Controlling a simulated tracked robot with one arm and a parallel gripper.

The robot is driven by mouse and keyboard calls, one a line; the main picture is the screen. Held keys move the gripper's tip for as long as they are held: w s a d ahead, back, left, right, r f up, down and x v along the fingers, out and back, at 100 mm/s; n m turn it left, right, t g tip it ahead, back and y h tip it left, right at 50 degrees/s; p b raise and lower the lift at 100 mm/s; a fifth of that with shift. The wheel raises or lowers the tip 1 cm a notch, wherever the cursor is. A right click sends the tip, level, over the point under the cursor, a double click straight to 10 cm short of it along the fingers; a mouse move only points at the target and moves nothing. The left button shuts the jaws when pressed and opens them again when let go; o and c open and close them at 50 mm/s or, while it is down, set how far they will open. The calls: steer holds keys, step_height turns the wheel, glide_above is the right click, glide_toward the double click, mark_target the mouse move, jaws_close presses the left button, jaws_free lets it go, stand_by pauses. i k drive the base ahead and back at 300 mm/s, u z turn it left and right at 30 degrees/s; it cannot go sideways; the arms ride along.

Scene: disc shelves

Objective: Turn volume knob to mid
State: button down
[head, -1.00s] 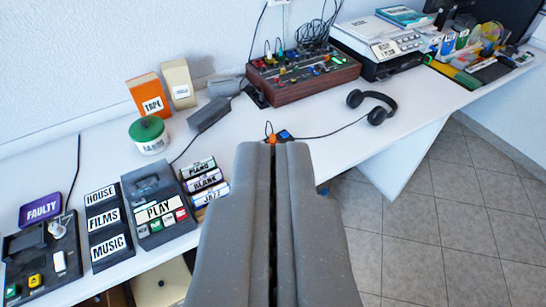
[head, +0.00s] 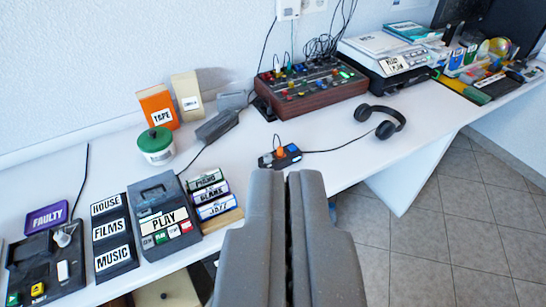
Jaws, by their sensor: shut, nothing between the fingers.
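A small dark box (head: 279,157) with an orange knob (head: 281,152) on top lies near the front edge of the white table. A cable runs from it to the black headphones (head: 382,119). The knob's pointer is too small to read. My gripper (head: 286,178) is shut and empty. Its fingertips show just below the box in the picture, apart from the knob. A wooden-sided mixer (head: 310,99) with several coloured knobs and sliders stands behind the box.
At left are a tape player (head: 157,211), labelled cassettes (head: 209,193), a HOUSE/FILMS/MUSIC rack (head: 113,228) and a FAULTY tray (head: 46,217). A white-and-black machine (head: 392,66) stands at back right. The white table (head: 345,160) around the box is mostly bare.

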mark_target(267, 157)
steer(key=z, duration=0.5)
steer(key=i, duration=1.3)
steer(key=u, duration=0.35)
